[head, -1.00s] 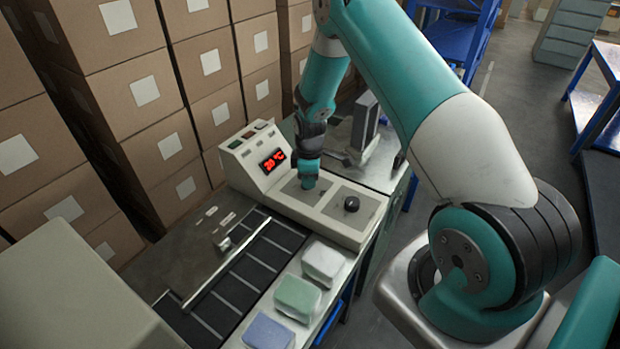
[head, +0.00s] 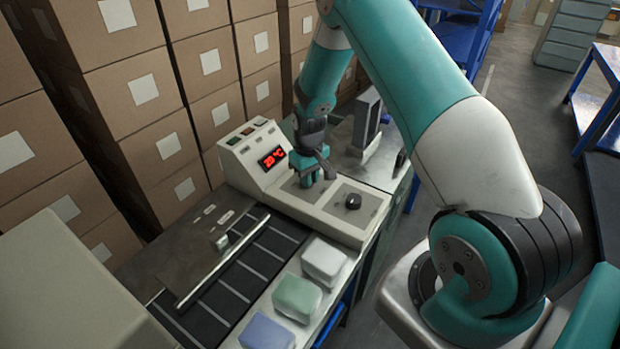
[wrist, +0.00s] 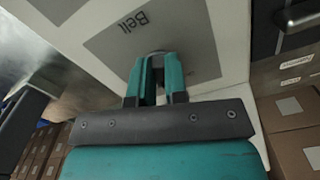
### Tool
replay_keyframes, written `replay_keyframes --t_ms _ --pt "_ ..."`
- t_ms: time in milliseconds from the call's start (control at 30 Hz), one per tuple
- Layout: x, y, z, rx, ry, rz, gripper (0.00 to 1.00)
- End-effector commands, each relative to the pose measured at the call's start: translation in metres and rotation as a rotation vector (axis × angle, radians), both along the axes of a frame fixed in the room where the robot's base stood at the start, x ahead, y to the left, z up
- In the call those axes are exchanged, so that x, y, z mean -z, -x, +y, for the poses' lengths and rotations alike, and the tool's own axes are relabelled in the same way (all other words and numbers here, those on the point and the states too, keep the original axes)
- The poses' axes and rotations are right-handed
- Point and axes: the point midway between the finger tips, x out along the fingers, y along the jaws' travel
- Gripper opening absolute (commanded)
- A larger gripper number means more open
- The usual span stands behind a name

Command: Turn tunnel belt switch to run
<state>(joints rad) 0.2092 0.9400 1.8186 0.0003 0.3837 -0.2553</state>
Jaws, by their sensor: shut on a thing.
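The cream control panel (head: 335,228) has two grey plates on its top. My gripper (head: 314,180) points down at the left plate (head: 292,187) in the head view. In the wrist view, my gripper (wrist: 155,80) has its two teal fingers shut on the tunnel belt switch (wrist: 159,53), a small knob. The knob sits on a grey plate (wrist: 190,30) marked "Belt". The fingers hide most of the knob, so I cannot tell its setting. A second, black knob (head: 353,201) stands free on the right plate.
A red display (head: 272,158) and several buttons sit on the panel's raised back. The dark belt (head: 238,282) with a metal rail (head: 222,264) runs in front. White, green and blue packs (head: 297,297) lie beside it. Stacked cartons (head: 140,95) stand close on the left.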

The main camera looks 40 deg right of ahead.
Motion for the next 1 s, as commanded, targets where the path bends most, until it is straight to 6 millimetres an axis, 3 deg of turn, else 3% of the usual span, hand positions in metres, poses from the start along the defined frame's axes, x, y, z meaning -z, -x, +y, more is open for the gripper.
replay_keyframes --t_ms 400,967,1000 --pt "-0.0014 -0.0019 0.0005 0.205 0.002 -0.006 0.00" --pt "-0.0020 -0.0023 0.0009 0.238 0.001 -0.007 0.00" --pt "-0.0020 -0.0023 0.0009 0.238 0.001 -0.007 0.16"
